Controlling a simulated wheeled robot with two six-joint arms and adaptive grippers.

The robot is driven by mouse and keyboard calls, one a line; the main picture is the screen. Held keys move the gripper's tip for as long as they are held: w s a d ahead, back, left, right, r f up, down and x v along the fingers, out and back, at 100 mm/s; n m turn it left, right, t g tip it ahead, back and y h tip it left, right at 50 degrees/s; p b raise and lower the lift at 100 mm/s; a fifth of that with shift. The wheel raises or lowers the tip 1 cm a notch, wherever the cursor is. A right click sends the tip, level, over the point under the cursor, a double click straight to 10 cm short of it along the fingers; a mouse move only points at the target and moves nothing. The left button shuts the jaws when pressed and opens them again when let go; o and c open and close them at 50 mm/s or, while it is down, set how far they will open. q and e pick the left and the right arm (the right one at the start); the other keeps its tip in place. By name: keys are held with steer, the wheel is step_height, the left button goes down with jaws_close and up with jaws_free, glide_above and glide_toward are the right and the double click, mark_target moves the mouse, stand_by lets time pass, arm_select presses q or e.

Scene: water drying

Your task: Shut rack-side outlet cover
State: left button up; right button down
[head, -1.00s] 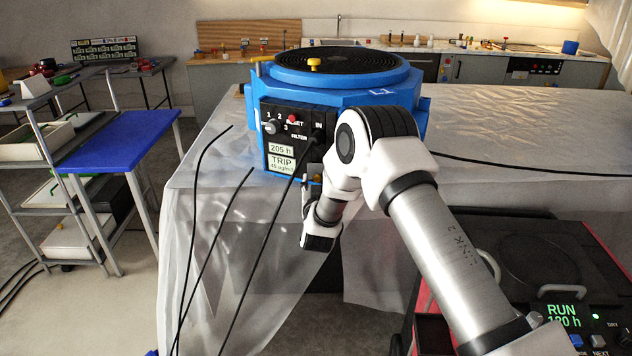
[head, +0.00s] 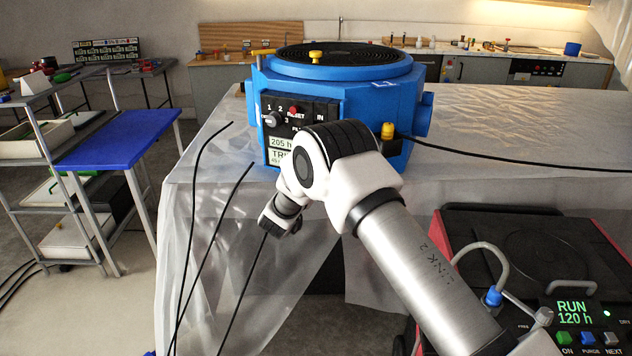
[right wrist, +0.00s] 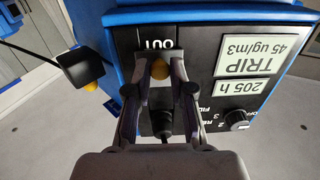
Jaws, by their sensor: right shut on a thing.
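A blue octagonal machine (head: 345,105) with a round black top stands on the sheet-covered table. Its black front panel shows in the head view (head: 303,110) and, upside down, in the right wrist view (right wrist: 205,110). My right gripper (right wrist: 158,66) is at the panel, beside the OUT label, its fingers shut on a yellow knob (right wrist: 159,70). In the head view my right arm hides that contact. A black cover with a yellow knob (right wrist: 82,68) sticks out from the machine's side; it also shows in the head view (head: 388,131). My left gripper is out of view.
A black plug (right wrist: 164,116) sits between my right fingers and the palm. Thin black cables hang in front of the table's left end. A red and black machine (head: 540,235) stands at the right. A blue-topped bench (head: 120,138) is at the left.

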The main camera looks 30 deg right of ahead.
steer(key=shift+r, duration=0.2)
steer(key=c, duration=1)
jaws_free()
steer(key=shift+a, duration=0.1)
steer(key=shift+c, duration=0.2)
steer(key=v, duration=1.2)
